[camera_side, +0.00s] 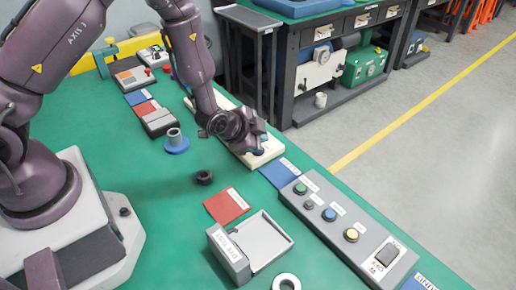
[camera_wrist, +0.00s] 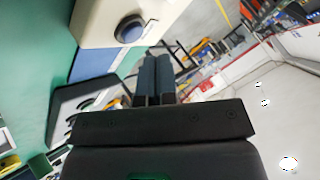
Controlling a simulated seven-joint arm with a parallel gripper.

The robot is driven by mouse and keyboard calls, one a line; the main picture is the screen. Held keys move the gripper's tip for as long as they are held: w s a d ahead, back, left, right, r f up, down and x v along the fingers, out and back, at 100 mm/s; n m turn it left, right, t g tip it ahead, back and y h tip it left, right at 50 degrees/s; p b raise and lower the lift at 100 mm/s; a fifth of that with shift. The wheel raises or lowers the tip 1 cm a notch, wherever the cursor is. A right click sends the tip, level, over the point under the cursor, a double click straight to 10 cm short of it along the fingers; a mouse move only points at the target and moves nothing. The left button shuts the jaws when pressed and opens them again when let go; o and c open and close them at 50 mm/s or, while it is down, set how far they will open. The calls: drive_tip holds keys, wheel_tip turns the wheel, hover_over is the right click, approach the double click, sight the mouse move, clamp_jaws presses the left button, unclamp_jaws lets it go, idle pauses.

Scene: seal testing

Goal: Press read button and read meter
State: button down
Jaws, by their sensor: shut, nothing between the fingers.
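My gripper (camera_side: 258,146) is shut and empty, low over the near end of a long cream device (camera_side: 272,153) on the green bench. In the wrist view its two dark fingers (camera_wrist: 153,68) are together. The cream device (camera_wrist: 95,15) shows at the top there, with a round blue-grey button (camera_wrist: 130,30) in a dark ring, just left of the fingertips. I cannot tell whether they touch it. My arm hides much of the device in the side view. I cannot make out a meter reading or a read label.
A grey control panel (camera_side: 320,228) with green, blue and yellow buttons and a switch lies on the bench's right edge. A grey tray (camera_side: 265,240), red card (camera_side: 227,206), black nut (camera_side: 204,177) and blue-based cylinder (camera_side: 176,142) stand nearby. Open floor lies right.

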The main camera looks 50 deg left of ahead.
drive_tip(key=shift+r, duration=2.25)
drive_tip(key=shift+f, duration=0.1)
drive_tip(key=s+f+n+g, duration=0.2)
drive_tip(key=s+g, duration=0.1)
drive_tip(key=s, duration=0.1)
drive_tip(key=s+a+r+n, duration=0.1)
drive_tip(key=s+r+n, duration=0.2)
drive_tip(key=s+r, duration=0.7)
drive_tip(key=s+r+n+h, duration=0.1)
drive_tip(key=s+r+n, duration=0.1)
drive_tip(key=s+r, duration=0.7)
drive_tip(key=shift+s+a+r+n+g, duration=0.3)
drive_tip(key=shift+s+a+r+n, duration=0.1)
drive_tip(key=shift+r, duration=3.65)
